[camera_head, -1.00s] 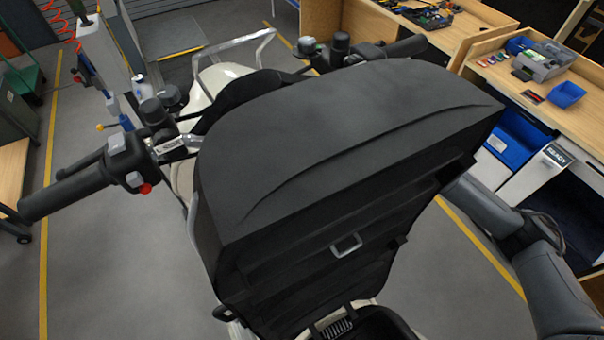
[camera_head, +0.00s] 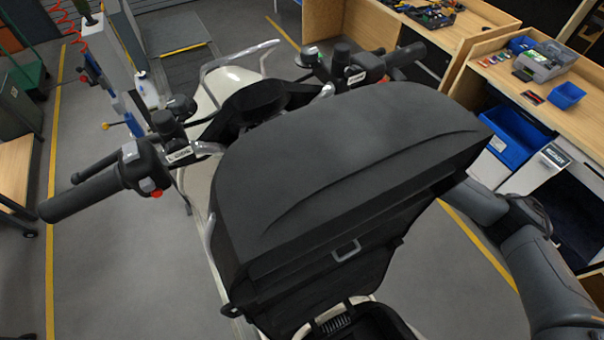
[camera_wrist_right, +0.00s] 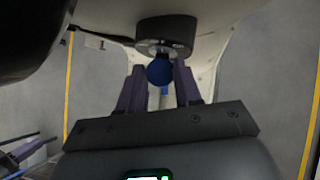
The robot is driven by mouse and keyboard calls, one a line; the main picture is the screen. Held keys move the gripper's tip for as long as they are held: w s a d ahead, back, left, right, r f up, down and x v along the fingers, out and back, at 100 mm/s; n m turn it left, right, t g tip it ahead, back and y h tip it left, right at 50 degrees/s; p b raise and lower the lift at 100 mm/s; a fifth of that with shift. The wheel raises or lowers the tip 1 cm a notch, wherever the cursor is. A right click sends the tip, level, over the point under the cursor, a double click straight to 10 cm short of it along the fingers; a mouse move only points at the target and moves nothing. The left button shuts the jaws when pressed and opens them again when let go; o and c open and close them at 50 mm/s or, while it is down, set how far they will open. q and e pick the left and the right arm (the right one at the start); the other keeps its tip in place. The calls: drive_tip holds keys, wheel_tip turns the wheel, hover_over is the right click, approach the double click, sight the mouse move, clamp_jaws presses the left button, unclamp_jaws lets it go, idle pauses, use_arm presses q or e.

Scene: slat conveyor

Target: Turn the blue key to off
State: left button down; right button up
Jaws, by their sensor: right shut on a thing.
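The blue key (camera_wrist_right: 159,73) sits at the round dark lock cylinder (camera_wrist_right: 165,35) in the right wrist view. My right gripper (camera_wrist_right: 160,84) is shut on the blue key, with a purple finger on each side of it. The fingers partly cover the key, and I cannot tell which position it is turned to. In the head view, the key and my right gripper are hidden behind the black case (camera_head: 345,160) of the scooter.
The scooter's left handlebar grip (camera_head: 90,200) and right grip (camera_head: 402,58) stick out beyond the case. A wooden bench (camera_head: 500,75) with a blue bin (camera_head: 567,95) stands at the right. The grey floor (camera_head: 120,270) at the lower left is clear.

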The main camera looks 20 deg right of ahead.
drive_tip(key=shift+a+r+h+p, duration=0.1)
drive_tip(key=shift+r+h+p, duration=0.05)
drive_tip(key=shift+h+p, duration=0.25)
drive_tip(key=o, duration=1)
drive_tip(key=shift+f, duration=0.2)
